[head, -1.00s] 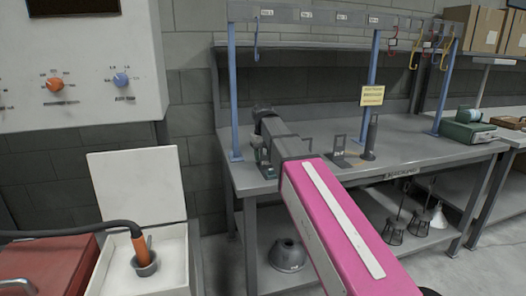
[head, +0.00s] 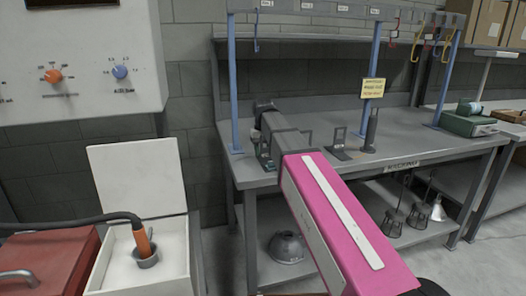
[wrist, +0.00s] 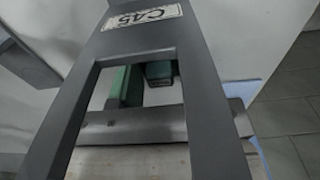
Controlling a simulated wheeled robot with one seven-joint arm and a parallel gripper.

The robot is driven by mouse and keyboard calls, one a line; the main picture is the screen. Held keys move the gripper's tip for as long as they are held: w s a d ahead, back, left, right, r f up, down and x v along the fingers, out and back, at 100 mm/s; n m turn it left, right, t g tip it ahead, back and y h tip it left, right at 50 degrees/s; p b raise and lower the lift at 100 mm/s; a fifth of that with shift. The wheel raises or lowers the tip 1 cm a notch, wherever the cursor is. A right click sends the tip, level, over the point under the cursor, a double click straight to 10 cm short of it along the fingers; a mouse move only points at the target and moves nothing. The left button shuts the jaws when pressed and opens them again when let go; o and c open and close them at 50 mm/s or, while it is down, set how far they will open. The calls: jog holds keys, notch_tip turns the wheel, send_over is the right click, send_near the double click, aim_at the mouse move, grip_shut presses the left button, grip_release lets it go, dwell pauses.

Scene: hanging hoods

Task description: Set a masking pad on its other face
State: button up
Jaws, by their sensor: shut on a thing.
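My gripper (head: 264,150) is at the left end of the grey bench, with the arm partly hiding it. In the wrist view a grey frame-shaped piece labelled C45 (wrist: 205,95), which looks like the masking pad's handle, fills the foreground. Green finger parts of my gripper (wrist: 143,82) show through its opening, shut on the piece. Which face of the pad is down cannot be told. A similar dark plate with an upright loop handle (head: 339,146) stands on the bench to the right of my gripper.
The bench (head: 420,141) carries a dark cylinder (head: 371,131) and blue posts with a hook rail (head: 340,14). A yellow sign (head: 373,88) hangs on one post. A white open box (head: 172,262) stands at left. The bench's right half is mostly clear.

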jog(key=shift+f, duration=0.2)
dwell(0.4)
jog(key=o, duration=1)
